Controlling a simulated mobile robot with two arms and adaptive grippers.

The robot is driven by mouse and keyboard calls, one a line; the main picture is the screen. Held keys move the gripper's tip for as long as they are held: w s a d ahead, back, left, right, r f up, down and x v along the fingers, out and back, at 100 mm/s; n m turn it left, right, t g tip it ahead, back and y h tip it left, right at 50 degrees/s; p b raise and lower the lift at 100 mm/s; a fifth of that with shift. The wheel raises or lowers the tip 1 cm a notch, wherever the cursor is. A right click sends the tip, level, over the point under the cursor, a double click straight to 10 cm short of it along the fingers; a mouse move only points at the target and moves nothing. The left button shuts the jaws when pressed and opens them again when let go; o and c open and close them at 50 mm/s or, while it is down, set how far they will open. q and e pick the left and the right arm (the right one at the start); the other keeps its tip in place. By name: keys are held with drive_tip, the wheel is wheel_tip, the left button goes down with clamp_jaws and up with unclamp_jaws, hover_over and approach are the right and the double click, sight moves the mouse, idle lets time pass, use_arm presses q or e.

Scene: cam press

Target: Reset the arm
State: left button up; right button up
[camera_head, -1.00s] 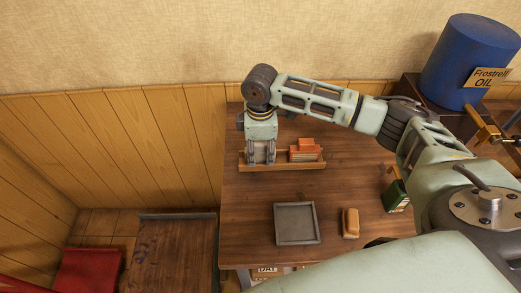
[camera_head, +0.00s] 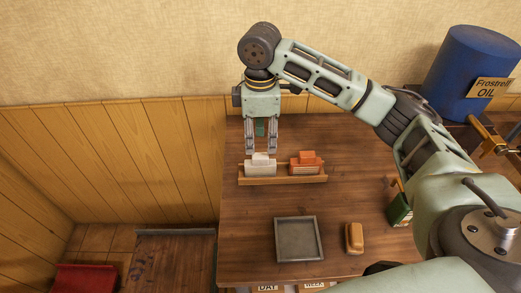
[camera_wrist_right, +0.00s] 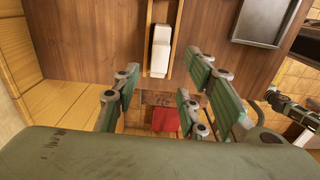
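My right arm (camera_head: 345,88) reaches in from the right and bends down at its wrist over the left end of a small wooden rack (camera_head: 283,181). My right gripper (camera_head: 261,150) points down, open and empty, above a white block (camera_head: 260,165) in the rack. In the right wrist view, the green-padded fingers of the right gripper (camera_wrist_right: 163,100) are spread apart. The white block (camera_wrist_right: 160,50) shows ahead of them, clear of the fingers. My left gripper does not show clearly in any view.
An orange-red block (camera_head: 306,162) sits at the rack's right. A grey tray (camera_head: 299,240) and a tan block (camera_head: 354,238) lie near the table's front. A green box (camera_head: 400,210) and blue oil drum (camera_head: 470,70) stand right. A wall is behind.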

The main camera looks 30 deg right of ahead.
drive_tip(key=shift+r, duration=0.55)
